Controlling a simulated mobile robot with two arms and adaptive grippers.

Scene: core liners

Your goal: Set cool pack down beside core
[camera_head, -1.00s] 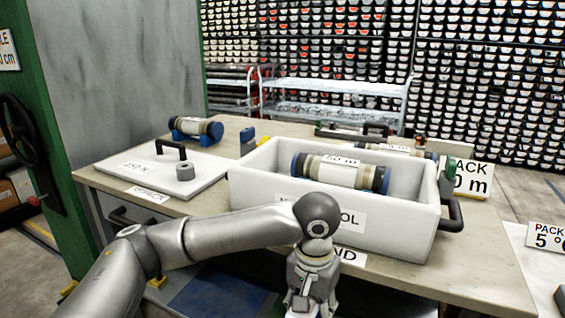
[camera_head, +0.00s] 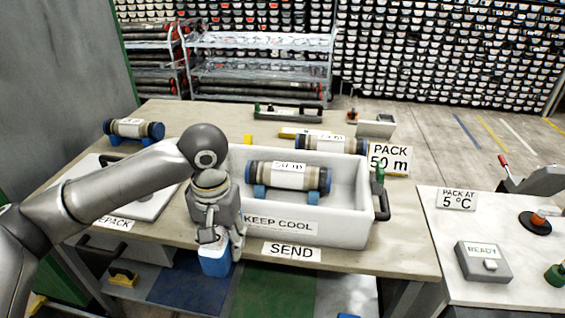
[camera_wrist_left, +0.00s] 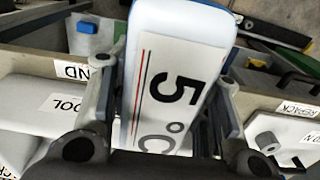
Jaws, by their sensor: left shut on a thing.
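My left gripper (camera_head: 218,238) is shut on the cool pack (camera_head: 214,262), a blue and white block, in front of the table's near edge. In the left wrist view the cool pack (camera_wrist_left: 175,85) shows a "5 °C" label between the fingers. The core (camera_head: 288,177), a pale cylinder with dark and blue ends, lies on blue supports inside the white box (camera_head: 350,238) marked "KEEP COOL". The gripper is outside the box, at its front left corner, apart from the core. My right gripper does not show.
A white lid (camera_head: 152,208) lies left of the box. Another core (camera_head: 134,129) rests on blue supports at the back left, and one more (camera_head: 325,144) lies behind the box. A side table (camera_head: 435,240) at right holds a "READY" device (camera_head: 484,262).

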